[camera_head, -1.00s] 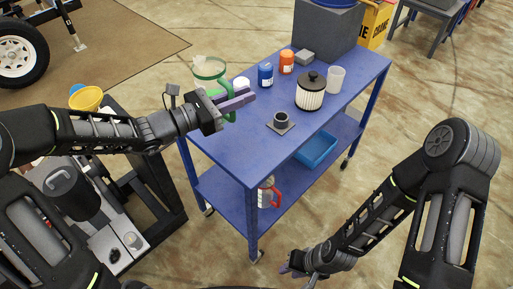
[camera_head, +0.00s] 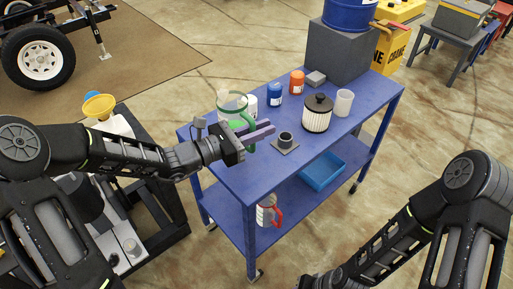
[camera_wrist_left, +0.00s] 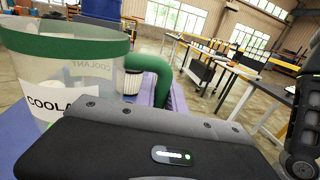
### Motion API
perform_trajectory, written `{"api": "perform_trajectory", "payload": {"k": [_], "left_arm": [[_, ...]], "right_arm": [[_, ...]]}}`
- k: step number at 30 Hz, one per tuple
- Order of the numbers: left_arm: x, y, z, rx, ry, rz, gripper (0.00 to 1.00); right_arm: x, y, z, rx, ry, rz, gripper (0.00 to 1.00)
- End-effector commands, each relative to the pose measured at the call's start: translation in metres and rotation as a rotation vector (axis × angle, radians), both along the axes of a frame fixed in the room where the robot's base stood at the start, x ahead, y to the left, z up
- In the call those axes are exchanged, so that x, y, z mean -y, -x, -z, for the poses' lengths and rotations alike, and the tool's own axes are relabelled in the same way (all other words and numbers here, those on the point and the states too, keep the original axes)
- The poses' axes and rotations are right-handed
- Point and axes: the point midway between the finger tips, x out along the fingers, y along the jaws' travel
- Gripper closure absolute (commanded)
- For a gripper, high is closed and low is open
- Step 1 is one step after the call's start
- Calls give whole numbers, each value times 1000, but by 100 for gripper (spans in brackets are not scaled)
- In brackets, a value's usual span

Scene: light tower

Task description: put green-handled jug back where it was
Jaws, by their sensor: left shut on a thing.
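The clear jug (camera_head: 229,106) with a green rim and green handle is over the left part of the blue cart's top in the head view. My left gripper (camera_head: 262,134) is shut on its green handle (camera_head: 249,121). In the left wrist view the jug (camera_wrist_left: 75,72) stands upright, with a white "COOLANT" label and the handle (camera_wrist_left: 150,65) curving to the right. Its base is hidden, so I cannot tell whether it touches the cart. My right arm is at the lower right; its gripper is out of the picture.
On the blue cart (camera_head: 234,179) stand a white container (camera_head: 251,101), a blue can (camera_head: 275,94), an orange can (camera_head: 297,83), a ribbed filter (camera_head: 317,116), a white cup (camera_head: 344,103) and a dark ring on a plate (camera_head: 285,141). The front left of the top is bare.

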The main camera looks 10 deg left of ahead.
Motion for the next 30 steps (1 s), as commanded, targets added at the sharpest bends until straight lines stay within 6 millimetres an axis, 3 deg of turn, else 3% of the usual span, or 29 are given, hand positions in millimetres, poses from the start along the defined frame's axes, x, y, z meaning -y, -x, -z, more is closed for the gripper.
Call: {"api": "perform_trajectory", "payload": {"k": [4, 14, 24, 30], "left_arm": [[1, 0, 16, 3, 2, 1, 100], [1, 0, 19, 4, 0, 1, 100], [1, 0, 58, 3, 2, 1, 100], [1, 0, 59, 6, -1, 1, 100]], "right_arm": [[0, 0, 0, 0, 0, 0, 72], [0, 0, 0, 0, 0, 0, 72], [0, 0, 1, 0, 0, 0, 72], [0, 0, 1, 0, 0, 0, 72]]}}
